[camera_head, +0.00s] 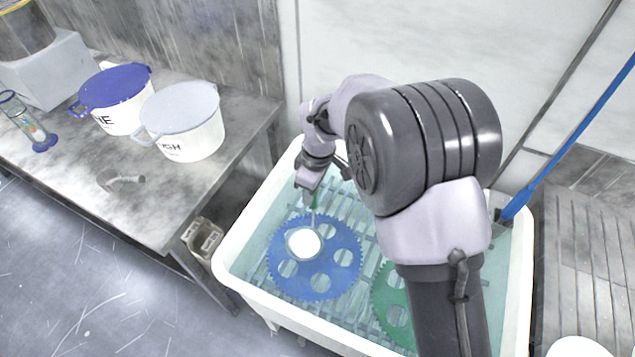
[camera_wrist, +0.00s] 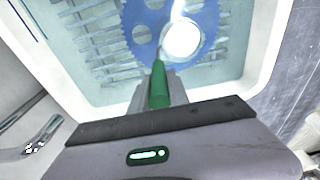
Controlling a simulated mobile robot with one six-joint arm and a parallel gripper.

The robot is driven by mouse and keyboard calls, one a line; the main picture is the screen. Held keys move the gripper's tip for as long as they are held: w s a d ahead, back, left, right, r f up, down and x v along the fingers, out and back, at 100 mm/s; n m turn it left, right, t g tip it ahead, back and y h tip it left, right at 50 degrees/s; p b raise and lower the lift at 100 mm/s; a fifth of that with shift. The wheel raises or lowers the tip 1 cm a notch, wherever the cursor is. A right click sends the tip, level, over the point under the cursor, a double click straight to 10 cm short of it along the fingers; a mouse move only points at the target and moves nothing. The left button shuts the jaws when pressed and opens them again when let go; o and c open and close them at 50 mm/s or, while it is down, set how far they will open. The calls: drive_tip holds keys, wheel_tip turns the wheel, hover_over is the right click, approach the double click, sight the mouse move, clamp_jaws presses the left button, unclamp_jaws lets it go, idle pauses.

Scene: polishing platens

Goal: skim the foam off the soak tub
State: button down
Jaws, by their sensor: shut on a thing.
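The soak tub (camera_head: 240,277) is a white rectangular tub of clear bluish water, and its rim also shows in the wrist view (camera_wrist: 262,50). My gripper (camera_head: 311,194) is over the tub, shut on the green handle of a skimmer (camera_wrist: 159,88). A thin stem leads from the handle to a round white head (camera_head: 304,243), which also shows in the wrist view (camera_wrist: 181,39). The head appears over the blue toothed disc (camera_head: 343,277) in the tub. I cannot tell whether the white is foam or the head itself, nor whether it touches the water.
A green toothed disc (camera_head: 390,302) lies right in the tub, partly behind my arm. A blue pole (camera_head: 560,155) leans at the tub's right corner. The left bench (camera_head: 75,180) bears a blue-lidded pot (camera_head: 122,118), a grey-lidded pot (camera_head: 196,138) and an hourglass-like item (camera_head: 30,128).

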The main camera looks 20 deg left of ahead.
drive_tip(key=s+b, duration=0.1)
drive_tip(key=s, duration=0.5)
drive_tip(key=shift+s, duration=0.2)
wheel_tip(320, 180, up, 13)
drive_tip(key=p, duration=0.9)
drive_tip(key=shift+f, duration=0.1)
idle(0.5)
